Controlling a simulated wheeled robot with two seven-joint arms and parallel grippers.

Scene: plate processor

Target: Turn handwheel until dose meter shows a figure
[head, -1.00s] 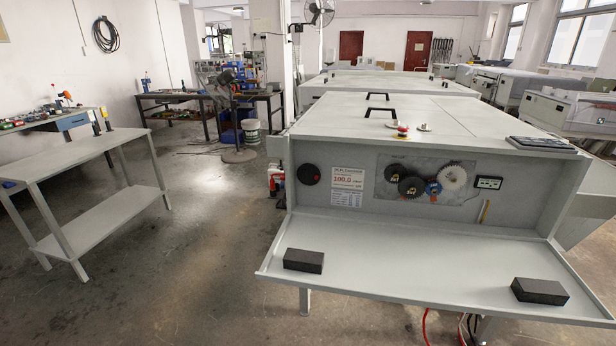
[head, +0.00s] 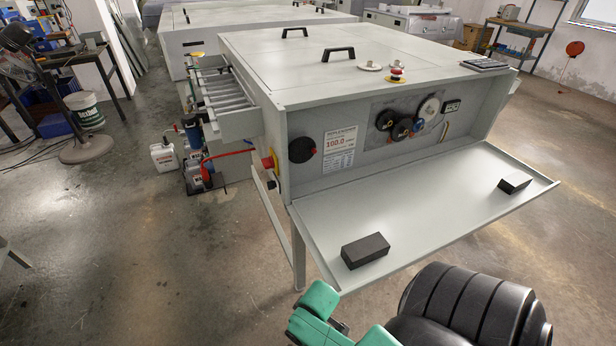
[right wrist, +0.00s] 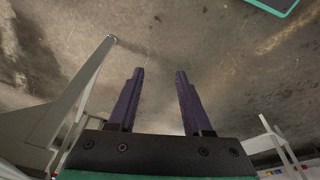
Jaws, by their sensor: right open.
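The plate processor (head: 400,80) stands with its front flap folded down. A round black knob-like wheel (head: 302,150) sits at the left of its front face. Several black and white wheels or gears (head: 404,128) sit in a grey recess to the right; I cannot tell which wheel is the handwheel. A small dark-framed meter (head: 452,106) is right of them; its figure is too small to read. My right gripper (right wrist: 157,85) is open and empty above bare floor in the right wrist view, apart from the processor. My left gripper is not in view.
Two black blocks (head: 365,250) (head: 515,185) rest on the flap (head: 420,215). A red-and-yellow emergency button (head: 268,162) and side rollers (head: 222,90) are at the left.

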